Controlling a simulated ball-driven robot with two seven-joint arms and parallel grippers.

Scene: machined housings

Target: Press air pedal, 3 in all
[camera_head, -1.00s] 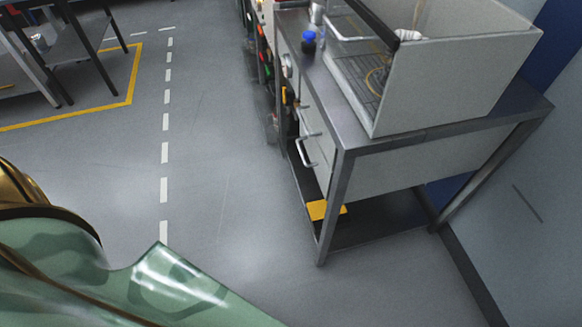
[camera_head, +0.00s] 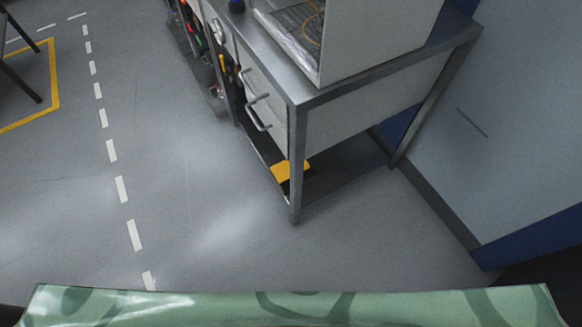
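A yellow piece (camera_head: 288,170) shows on the low shelf under the metal workbench, by the near leg. It may be the air pedal, but only part of it is visible and I cannot be sure. The bench leg and frame stand beside it. Neither of my grippers is in view. Only a green part of my own body spans the bottom edge of the picture, well apart from the bench.
The metal workbench (camera_head: 366,70) has drawers with handles (camera_head: 258,115) and a box-like enclosure (camera_head: 375,35) on top. A wall (camera_head: 500,120) stands at the right. Grey floor (camera_head: 180,200) with dashed white marks is clear at left and in front.

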